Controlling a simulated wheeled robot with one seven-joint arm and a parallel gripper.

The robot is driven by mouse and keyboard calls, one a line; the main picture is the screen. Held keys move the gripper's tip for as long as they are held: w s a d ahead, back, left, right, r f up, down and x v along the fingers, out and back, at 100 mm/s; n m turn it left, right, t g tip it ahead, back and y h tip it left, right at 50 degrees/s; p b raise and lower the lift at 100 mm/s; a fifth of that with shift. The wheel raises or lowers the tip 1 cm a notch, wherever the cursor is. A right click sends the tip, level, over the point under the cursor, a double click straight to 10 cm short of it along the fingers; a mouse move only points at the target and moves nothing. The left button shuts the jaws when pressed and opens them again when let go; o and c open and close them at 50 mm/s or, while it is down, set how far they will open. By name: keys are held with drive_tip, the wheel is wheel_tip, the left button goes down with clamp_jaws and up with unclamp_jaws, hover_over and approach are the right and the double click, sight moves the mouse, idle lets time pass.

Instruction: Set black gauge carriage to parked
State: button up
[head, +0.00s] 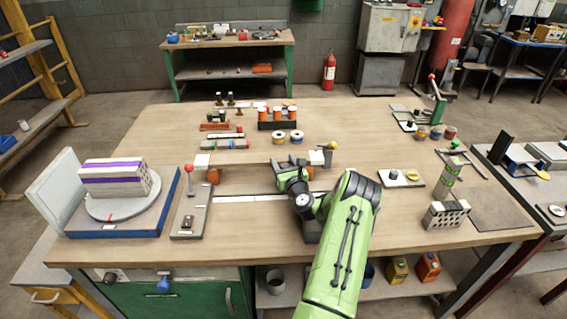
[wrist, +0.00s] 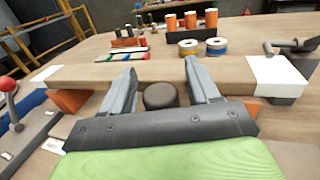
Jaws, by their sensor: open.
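My gripper (wrist: 160,88) is open, with its two grey fingers apart and pointing at the wooden beam. A dark round knob (wrist: 160,96), which looks like part of the black gauge carriage, sits between the fingers. I cannot tell if either finger touches it. In the head view my gripper (head: 283,168) is at the beam's near side, and my arm hides the knob. A pale strip (head: 240,197) runs along the table below; part of it is hidden by my arm. The rest of the carriage is hidden.
The wooden beam (wrist: 215,72) rests on orange blocks and has white plates (wrist: 281,70) at its ends. A red-knobbed lever panel (head: 190,210) stands left. Behind are tape rolls (head: 297,136) and a rack of orange-topped cylinders (head: 277,124). A perforated block (head: 446,214) stands right.

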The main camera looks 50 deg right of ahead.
clamp_jaws()
drive_tip(key=w+a+p, duration=0.4)
drive_tip(key=w+a, duration=1.1)
drive_tip(key=w, duration=0.2)
drive_tip(key=shift+a+p, duration=0.15)
drive_tip(key=shift+p, duration=0.25)
drive_tip(key=shift+w+r, duration=0.1)
unclamp_jaws()
drive_tip(key=shift+w+a, duration=0.1)
drive_tip(key=shift+w, duration=0.05)
drive_tip(key=b+v, duration=1.5)
drive_tip(key=b, duration=0.1)
drive_tip(key=shift+s, duration=0.4)
